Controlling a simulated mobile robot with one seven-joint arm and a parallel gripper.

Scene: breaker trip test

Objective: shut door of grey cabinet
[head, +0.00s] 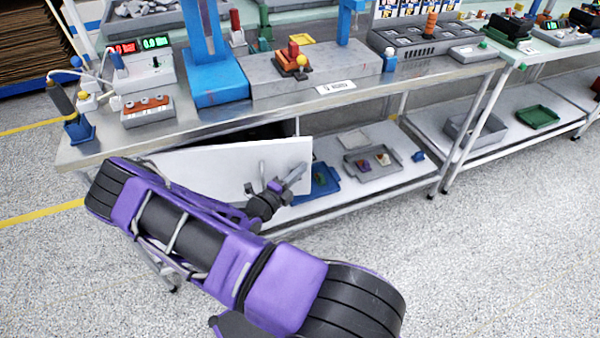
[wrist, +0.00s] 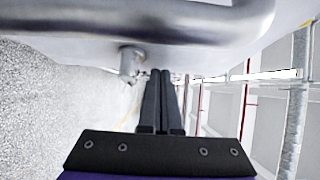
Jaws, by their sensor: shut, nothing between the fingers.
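The grey cabinet's pale door (head: 225,163) stands open under the workbench, with a dark gap of the cabinet's inside showing behind its top edge. My arm hides the door's lower left part. My gripper (head: 298,173) is shut and empty, in front of the door near its right edge. In the wrist view my gripper (wrist: 161,73) has its fingers together, alongside the pale door surface. A curved metal bar, apparently the door handle (wrist: 150,28), crosses the top of that view with a round mount near the fingertips. I cannot tell whether the fingers touch the door.
The workbench top (head: 300,103) lies above the door and carries a blue press and test devices. The lower shelf (head: 385,185) to the right holds a blue tray (head: 323,181) and a grey tray (head: 372,161). Speckled floor (head: 480,260) is free in front.

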